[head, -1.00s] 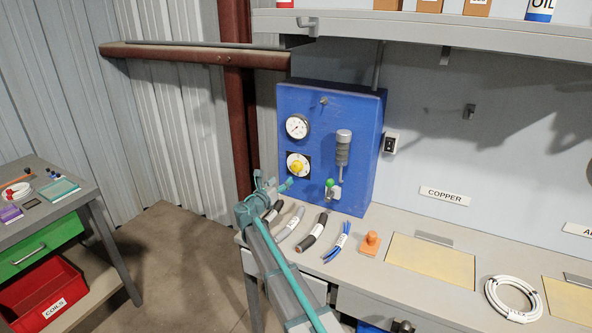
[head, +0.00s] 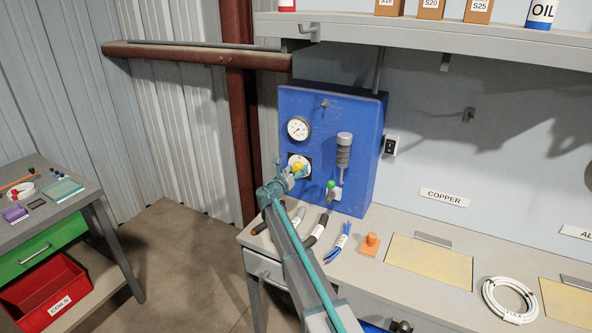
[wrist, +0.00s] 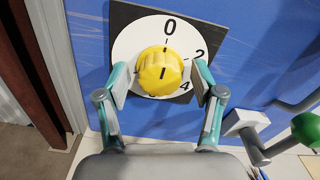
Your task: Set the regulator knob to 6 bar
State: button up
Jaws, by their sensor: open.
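The yellow regulator knob (head: 298,166) is on the lower left of the blue panel (head: 352,112), on a white dial with a black backing. In the wrist view, the knob (wrist: 160,71) shows a black mark pointing up, near the 0. The numbers 0, 2 and 4 show on the dial (wrist: 126,46); a 6 is not visible. My gripper (wrist: 161,84) is open, with one finger on each side of the knob and a gap on both sides. In the head view, my gripper (head: 291,174) partly covers the dial. The pressure gauge (head: 298,128) sits above; its reading is too small to tell.
A grey cylinder unit (head: 344,150) and a green-knobbed valve (head: 331,185) are right of the knob. Cable pieces (head: 316,230) and an orange stamp-like object (head: 370,243) lie on the bench below. A rusty post (head: 240,130) stands left of the panel.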

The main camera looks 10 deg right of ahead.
jog(key=c, duration=1.1)
jog(key=shift+c, duration=0.2)
